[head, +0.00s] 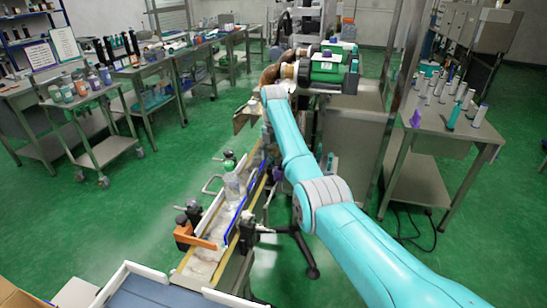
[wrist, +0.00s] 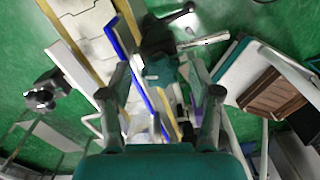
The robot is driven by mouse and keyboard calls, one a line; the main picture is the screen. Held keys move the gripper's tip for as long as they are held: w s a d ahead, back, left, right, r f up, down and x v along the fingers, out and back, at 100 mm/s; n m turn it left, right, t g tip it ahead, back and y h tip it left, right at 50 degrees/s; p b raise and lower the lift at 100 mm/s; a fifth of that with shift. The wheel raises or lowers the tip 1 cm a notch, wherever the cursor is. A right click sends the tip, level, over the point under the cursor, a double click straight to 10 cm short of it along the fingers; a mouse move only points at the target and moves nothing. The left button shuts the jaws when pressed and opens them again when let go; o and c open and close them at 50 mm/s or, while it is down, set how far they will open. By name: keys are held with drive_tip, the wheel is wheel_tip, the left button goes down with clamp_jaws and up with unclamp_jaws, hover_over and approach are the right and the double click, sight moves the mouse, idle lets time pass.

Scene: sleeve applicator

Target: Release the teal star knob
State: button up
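In the wrist view my gripper (wrist: 160,72) is open, its two fingers wide apart with nothing clasped between them. A dark teal part (wrist: 161,70) shows beyond and between the fingertips, below a black clamp-like piece (wrist: 156,36). It may be the teal star knob, but its outline is too blurred to confirm a star shape. It looks apart from both fingers. In the head view my teal arm reaches forward over the conveyor's right side; the fingers cannot be made out there, and I cannot pick out the knob.
A narrow conveyor (head: 205,257) with a blue guide rail (head: 238,216) runs along the arm's left. A clear bottle (head: 232,186) stands on it. Black brackets (head: 247,229) stick out at its side. A steel table (head: 446,122) with several tubes stands right.

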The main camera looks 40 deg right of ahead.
sight(274, 159)
wheel_tip(274, 159, up, 8)
drive_tip(key=shift+f, duration=0.2)
idle(0.3)
